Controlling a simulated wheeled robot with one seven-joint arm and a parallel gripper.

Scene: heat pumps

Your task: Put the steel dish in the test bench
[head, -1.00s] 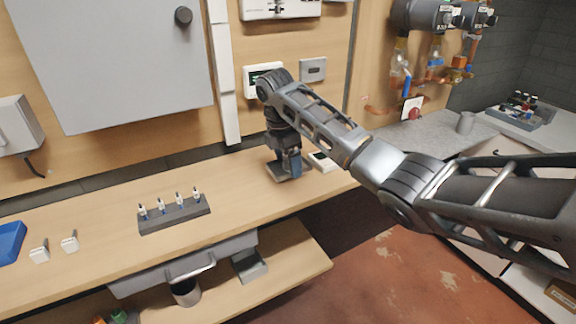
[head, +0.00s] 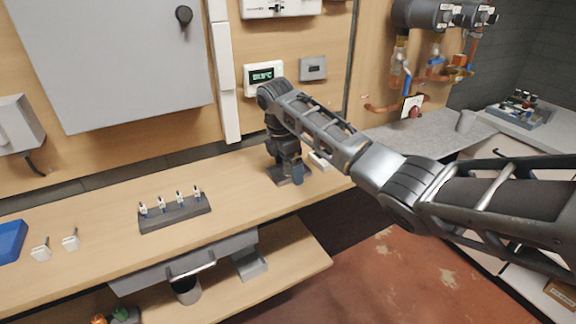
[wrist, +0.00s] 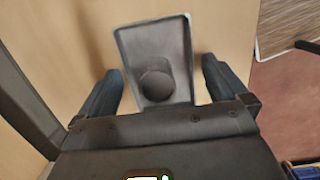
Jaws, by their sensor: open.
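A grey metal rectangular dish (wrist: 152,38) with a raised rim and a dark round knob-like shape on it lies on the wooden bench (head: 235,190). I take it to be the steel dish. In the head view it shows only in part, under my gripper (head: 289,178). My gripper points down at the right end of the bench. In the wrist view its fingers (wrist: 160,88) are open, one on each side of the dish's near part, with gaps visible. A grey drawer (head: 150,278) with a bar handle is under the bench top; it looks shut.
A dark rack (head: 175,215) with several small vials stands left of my gripper. Two white clips (head: 71,243) and a blue tray (head: 10,240) are further left. A white box (head: 320,161) is close behind my gripper.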

